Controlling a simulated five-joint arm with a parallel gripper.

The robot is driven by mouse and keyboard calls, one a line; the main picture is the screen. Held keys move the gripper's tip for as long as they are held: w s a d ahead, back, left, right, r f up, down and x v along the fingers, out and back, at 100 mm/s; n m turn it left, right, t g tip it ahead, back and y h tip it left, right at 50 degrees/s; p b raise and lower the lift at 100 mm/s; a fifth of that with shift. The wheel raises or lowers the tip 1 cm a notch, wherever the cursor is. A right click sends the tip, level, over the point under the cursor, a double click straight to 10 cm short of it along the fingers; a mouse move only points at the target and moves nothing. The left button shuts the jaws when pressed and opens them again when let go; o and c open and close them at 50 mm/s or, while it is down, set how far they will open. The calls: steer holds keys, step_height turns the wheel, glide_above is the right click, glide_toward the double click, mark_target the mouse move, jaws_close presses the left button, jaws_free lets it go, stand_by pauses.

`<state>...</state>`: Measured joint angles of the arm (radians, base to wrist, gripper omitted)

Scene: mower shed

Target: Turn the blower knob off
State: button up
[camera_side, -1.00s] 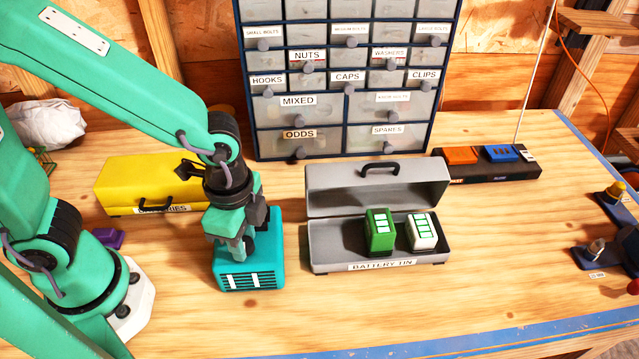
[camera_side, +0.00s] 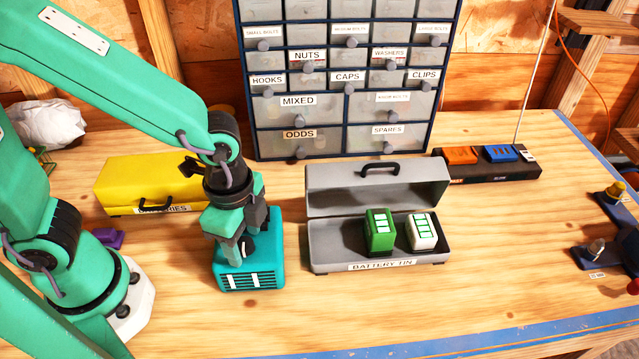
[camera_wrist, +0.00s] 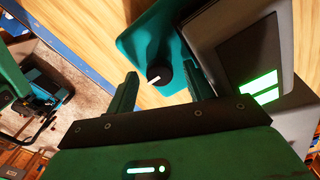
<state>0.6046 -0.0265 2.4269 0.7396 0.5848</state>
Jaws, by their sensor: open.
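The blower is a teal box (camera_side: 262,276) with dark vent slots and white marks on its front; it stands on the bench left of the battery tin. In the wrist view its teal top (camera_wrist: 140,40) carries a black round knob (camera_wrist: 164,69) with a white pointer line towards the lower left of the picture.
The open grey battery tin (camera_side: 320,262) holds a green battery (camera_side: 379,232) and a white battery (camera_side: 422,232), close right of the blower. A yellow box (camera_side: 130,180) stands behind left. A drawer cabinet (camera_side: 350,142) is at the back. The front bench is clear.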

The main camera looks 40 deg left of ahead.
mark_target(244, 243)
steer(key=shift+r, duration=0.1)
steer(key=shift+r, duration=3.85)
steer(key=a+r+n+t, duration=0.2)
steer(key=a+r+n, duration=0.1)
steer(key=a+n, duration=0.3)
steer(key=a+r+n+t, duration=0.3)
steer(key=a+r+n, duration=0.1)
steer(key=a+n, duration=0.3)
steer(key=shift+a+n+t, duration=0.3)
steer(key=shift+a, duration=0.9)
